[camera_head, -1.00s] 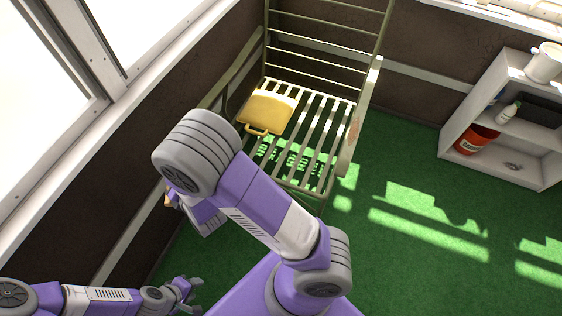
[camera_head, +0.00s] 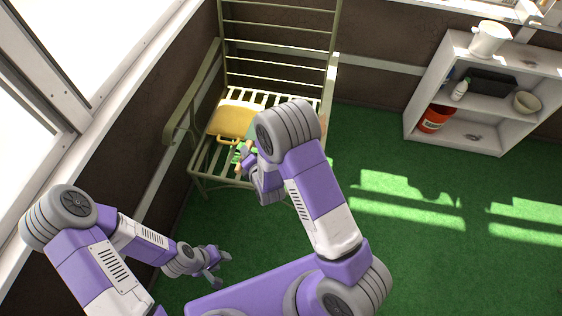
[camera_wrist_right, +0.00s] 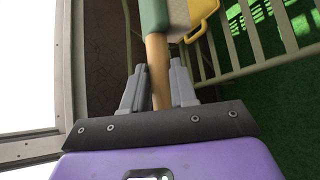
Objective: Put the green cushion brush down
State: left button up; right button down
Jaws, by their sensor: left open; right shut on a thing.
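The green cushion brush (camera_wrist_right: 154,16) has a green head, a pale side and a wooden handle. My right gripper (camera_wrist_right: 158,78) is shut on the handle, and the head points away from the jaws. In the head view the brush (camera_head: 241,152) shows in part over the bench seat, beside my right wrist. I cannot tell whether it touches the slats. My left gripper (camera_head: 222,270) is open and empty, low over the green floor.
A slatted metal bench (camera_head: 200,165) stands against the wall. A yellow cushion-like thing with a handle (camera_head: 230,122) lies on its seat. A white shelf (camera_head: 455,142) at the right holds a pitcher, a bottle, a bowl and a red can. The floor between is clear.

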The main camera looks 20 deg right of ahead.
pick_arm(q)
notch_tip(320, 180, up, 4)
jog(key=p, duration=0.4)
pick_arm(e)
jog(key=w+d+f+y, duration=0.1)
jog(key=w+d+f, duration=0.1)
jog(key=d+f, duration=0.7)
jog(key=shift+n, duration=0.3)
jog(key=shift+f+b, duration=3.8)
jog(key=shift+f, duration=5.25)
pick_arm(q)
notch_tip(320, 180, down, 7)
jog(key=shift+r, duration=0.15)
pick_arm(e)
jog(key=shift+r, duration=0.1)
jog(key=c, duration=0.9)
grip_release()
